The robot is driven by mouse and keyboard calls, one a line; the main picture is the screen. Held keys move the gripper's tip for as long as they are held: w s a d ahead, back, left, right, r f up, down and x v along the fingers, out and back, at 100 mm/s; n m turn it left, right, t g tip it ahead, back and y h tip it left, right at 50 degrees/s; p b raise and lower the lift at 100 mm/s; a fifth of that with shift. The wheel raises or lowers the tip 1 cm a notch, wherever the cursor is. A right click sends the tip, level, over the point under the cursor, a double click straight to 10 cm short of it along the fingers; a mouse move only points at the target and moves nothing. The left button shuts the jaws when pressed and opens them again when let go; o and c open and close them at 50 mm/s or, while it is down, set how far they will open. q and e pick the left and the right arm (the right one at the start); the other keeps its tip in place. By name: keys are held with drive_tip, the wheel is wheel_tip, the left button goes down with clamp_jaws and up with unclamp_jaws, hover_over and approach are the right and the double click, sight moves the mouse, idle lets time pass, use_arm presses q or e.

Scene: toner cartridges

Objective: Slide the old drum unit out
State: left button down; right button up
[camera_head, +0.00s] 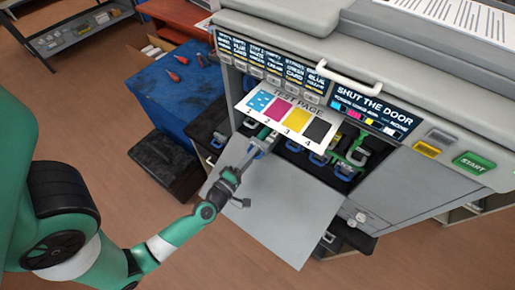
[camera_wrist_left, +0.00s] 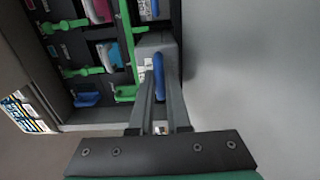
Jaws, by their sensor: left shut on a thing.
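The drum unit (camera_wrist_left: 154,44), a grey block with a blue handle (camera_wrist_left: 159,72), shows in the left wrist view, in its bay in the open machine. In the head view its front (camera_head: 263,141) shows below the test page. My left gripper (camera_wrist_left: 160,85) is shut on the blue handle, one finger on each side. In the head view my left gripper (camera_head: 248,158) reaches in over the open door from the left. The unit's inner end is hidden inside the machine. My right gripper is in neither view.
The grey door (camera_head: 270,205) hangs open below the bay. A test page (camera_head: 286,117) with four colour patches sticks out above. Green levers (camera_wrist_left: 86,71) and other cartridge slots (camera_wrist_left: 108,52) lie beside the unit. A blue cabinet (camera_head: 172,95) stands left.

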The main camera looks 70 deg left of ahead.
use_arm(q)
drive_tip(key=p+v, duration=0.1)
drive_tip(key=v, duration=0.9)
drive_tip(key=shift+p, duration=0.4)
drive_tip(key=shift+c, duration=2)
unclamp_jaws()
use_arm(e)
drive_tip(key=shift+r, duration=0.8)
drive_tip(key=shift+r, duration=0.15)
use_arm(q)
drive_tip(key=shift+s+d+r, duration=0.1)
drive_tip(key=shift+d, duration=0.05)
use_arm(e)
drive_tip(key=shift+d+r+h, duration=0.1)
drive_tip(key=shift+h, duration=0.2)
